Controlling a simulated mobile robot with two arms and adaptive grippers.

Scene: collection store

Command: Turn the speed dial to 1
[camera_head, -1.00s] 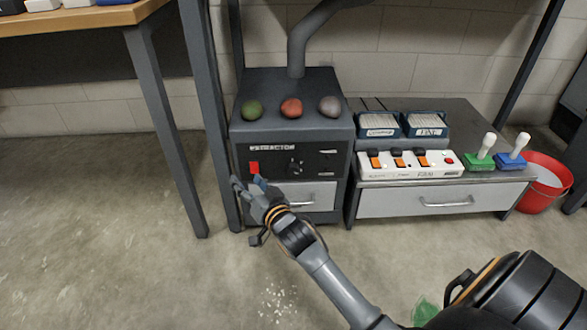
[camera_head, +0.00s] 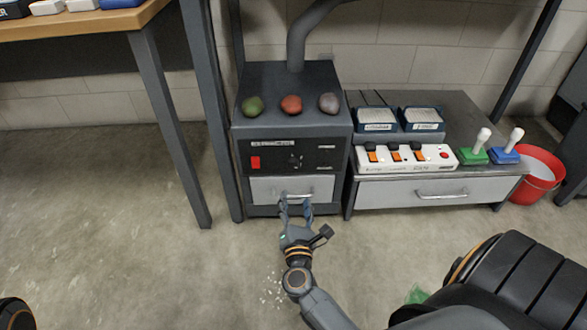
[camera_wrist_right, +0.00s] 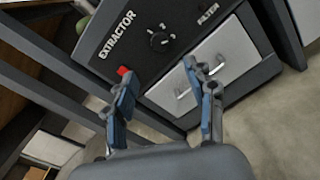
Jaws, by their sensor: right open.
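The extractor (camera_head: 262,190) is a dark box with a front panel and a light drawer below it. Its black speed dial (camera_head: 295,161) sits mid-panel, right of a red switch (camera_head: 256,162). In the right wrist view the dial (camera_wrist_right: 160,41) shows near the top, with white marks around it; the number it points to is too small to read. My right gripper (camera_head: 295,203) is open and empty, in front of the drawer and below the dial. In the wrist view its two blue-padded fingers (camera_wrist_right: 160,90) stand apart, with the drawer handle beyond them. My left gripper is out of view.
Green, red and grey lumps (camera_head: 291,105) lie on the extractor's top. A low cabinet (camera_head: 410,200) to the right bears a white switch strip (camera_head: 405,158), two blue-framed boxes and two stamps. A red bucket (camera_head: 537,180) stands far right. A table leg stands left; the floor in front is mostly clear.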

